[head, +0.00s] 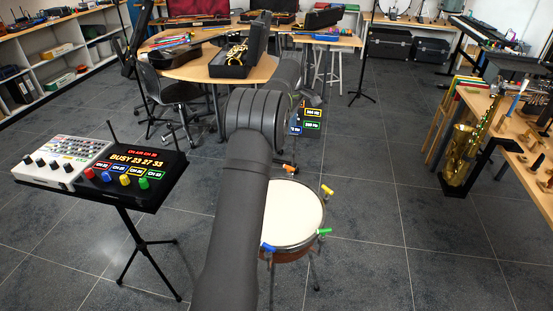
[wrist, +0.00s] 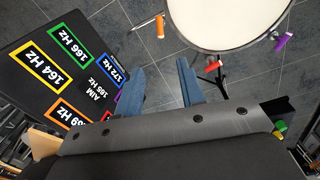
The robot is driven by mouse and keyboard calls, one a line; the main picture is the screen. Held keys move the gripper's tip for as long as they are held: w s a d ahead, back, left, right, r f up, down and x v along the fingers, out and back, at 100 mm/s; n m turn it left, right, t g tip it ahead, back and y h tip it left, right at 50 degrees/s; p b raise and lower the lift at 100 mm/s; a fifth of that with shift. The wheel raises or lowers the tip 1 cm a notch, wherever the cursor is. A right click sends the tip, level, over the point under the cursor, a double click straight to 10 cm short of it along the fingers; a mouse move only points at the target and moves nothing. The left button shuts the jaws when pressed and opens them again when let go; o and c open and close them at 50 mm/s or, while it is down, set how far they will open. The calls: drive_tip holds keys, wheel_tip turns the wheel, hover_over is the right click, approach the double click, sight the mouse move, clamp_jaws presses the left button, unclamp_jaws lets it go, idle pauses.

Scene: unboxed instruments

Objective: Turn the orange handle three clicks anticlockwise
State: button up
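A drum with a white head (head: 292,212) stands on a stand just right of my arm in the head view, with coloured handles around its rim. The drum head (wrist: 235,14) fills the top right of the wrist view. The orange handle (wrist: 160,27) is left of the drum there, with a thin metal rod at its side. My gripper (wrist: 158,63) has two blue fingers, apart and empty. The orange handle lies beyond the fingertips in the picture, not between them. In the head view my arm hides the gripper.
Red (wrist: 214,66) and purple (wrist: 283,42) handles are nearby. Yellow (head: 327,191), green (head: 324,231) and blue (head: 268,247) handles show at the drum's rim. A black panel with Hz labels (wrist: 75,70) is left of the fingers, its AIM label reading 165 Hz.

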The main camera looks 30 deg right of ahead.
drive_tip(key=m, duration=3.6)
approach(289, 167)
drive_tip(key=f, duration=1)
drive_tip(key=shift+w+d+f, duration=0.2)
drive_tip(key=shift+w+f, duration=0.05)
drive_tip(key=shift+c, duration=0.5)
